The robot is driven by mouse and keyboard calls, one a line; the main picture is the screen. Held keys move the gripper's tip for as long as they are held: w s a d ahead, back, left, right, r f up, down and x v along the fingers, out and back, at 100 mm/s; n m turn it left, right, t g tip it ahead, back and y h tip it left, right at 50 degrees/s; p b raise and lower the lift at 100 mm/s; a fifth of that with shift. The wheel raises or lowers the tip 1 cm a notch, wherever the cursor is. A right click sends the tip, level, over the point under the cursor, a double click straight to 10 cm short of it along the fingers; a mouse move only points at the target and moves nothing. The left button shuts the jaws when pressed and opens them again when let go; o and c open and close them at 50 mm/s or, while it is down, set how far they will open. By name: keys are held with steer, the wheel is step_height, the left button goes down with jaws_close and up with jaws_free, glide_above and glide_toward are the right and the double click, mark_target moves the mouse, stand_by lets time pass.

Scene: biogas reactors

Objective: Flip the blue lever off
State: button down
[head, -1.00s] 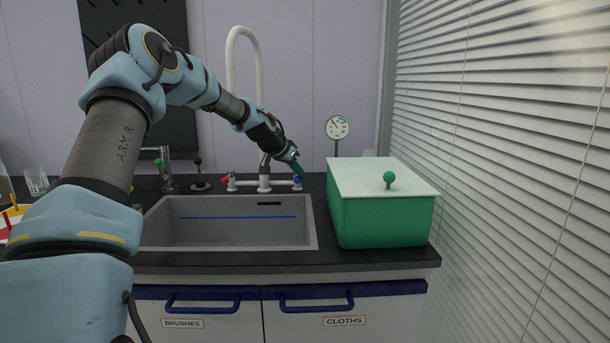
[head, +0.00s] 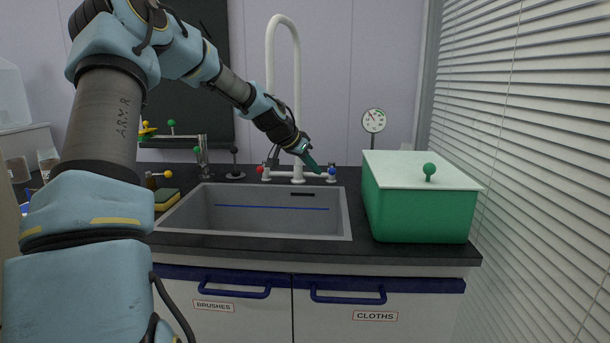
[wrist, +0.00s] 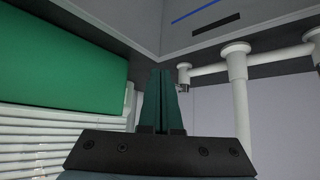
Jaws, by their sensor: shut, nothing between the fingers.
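The blue lever (head: 331,171) is a small blue knob on the right end of the white tap (head: 298,177) behind the sink. The red knob (head: 262,169) is at the tap's left end. My gripper (head: 318,170) comes down from the upper left, its green fingers closed and empty, with the tips just left of the blue lever. I cannot tell whether they touch it. In the wrist view, the closed fingers (wrist: 161,85) are beside the end of the white tap (wrist: 236,50). No blue knob shows there; the fingers may hide it.
A green box (head: 415,210) with a pale lid stands right of the grey sink (head: 260,237). A gauge (head: 373,121) stands behind the box. The tall white spout (head: 270,70) rises beside my forearm. Window blinds (head: 530,120) close off the right side.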

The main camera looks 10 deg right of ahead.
steer(key=shift+s+a, duration=0.5)
steer(key=shift+a, duration=0.4)
steer(key=shift+s+a, duration=0.5)
steer(key=shift+a, duration=0.35)
steer(key=shift+s, duration=0.1)
